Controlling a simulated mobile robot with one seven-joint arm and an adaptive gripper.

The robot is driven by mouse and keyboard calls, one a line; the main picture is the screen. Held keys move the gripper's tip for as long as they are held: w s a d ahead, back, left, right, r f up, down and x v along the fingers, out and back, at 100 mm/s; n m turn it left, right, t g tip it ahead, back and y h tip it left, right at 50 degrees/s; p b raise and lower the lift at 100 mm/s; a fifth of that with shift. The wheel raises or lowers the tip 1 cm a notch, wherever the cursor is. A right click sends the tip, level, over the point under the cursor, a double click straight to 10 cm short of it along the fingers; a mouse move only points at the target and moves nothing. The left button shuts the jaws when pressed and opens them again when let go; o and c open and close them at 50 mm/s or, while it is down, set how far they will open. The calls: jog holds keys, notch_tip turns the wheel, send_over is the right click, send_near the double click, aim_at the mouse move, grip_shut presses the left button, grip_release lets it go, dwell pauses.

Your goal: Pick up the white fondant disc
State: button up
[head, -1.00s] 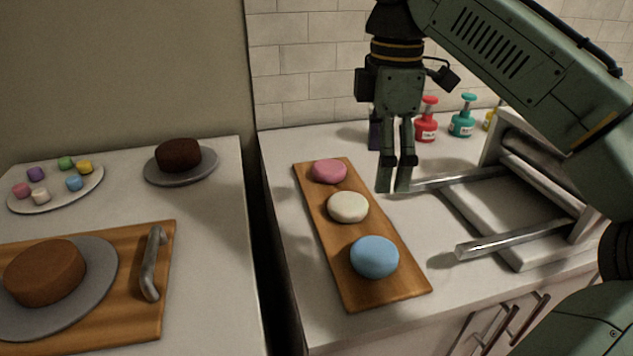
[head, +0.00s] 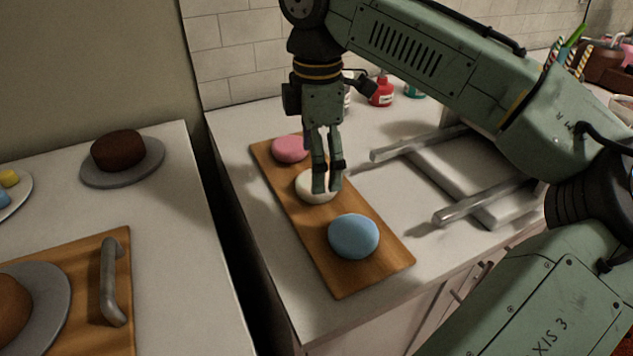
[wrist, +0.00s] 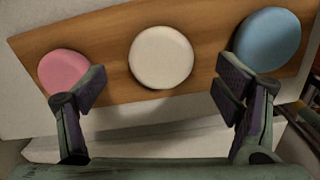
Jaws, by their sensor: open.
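The white fondant disc (head: 314,187) lies on a wooden board (head: 376,272) between a pink disc (head: 290,149) and a blue disc (head: 353,237). My gripper (head: 327,191) is open and empty, and its fingers cover part of the white disc in the head view. In the wrist view the whole white disc (wrist: 161,57) shows between my spread fingers (wrist: 158,95), a little beyond their tips. The left finger overlaps the pink disc (wrist: 64,72) in that view, and the right one overlaps the edge of the blue disc (wrist: 267,40).
A metal frame with two bars (head: 484,203) stands right of the board. A red bottle (head: 381,92) is behind it by the tiled wall. Across a gap on the left, another counter holds a dark cake (head: 118,150) and a board with a metal handle (head: 113,281).

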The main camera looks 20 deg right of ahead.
aim_at(303, 183)
notch_tip(303, 183, down, 4)
jog(key=shift+r, duration=0.25)
jog(key=c, duration=1.3)
jog(key=shift+r, duration=0.2)
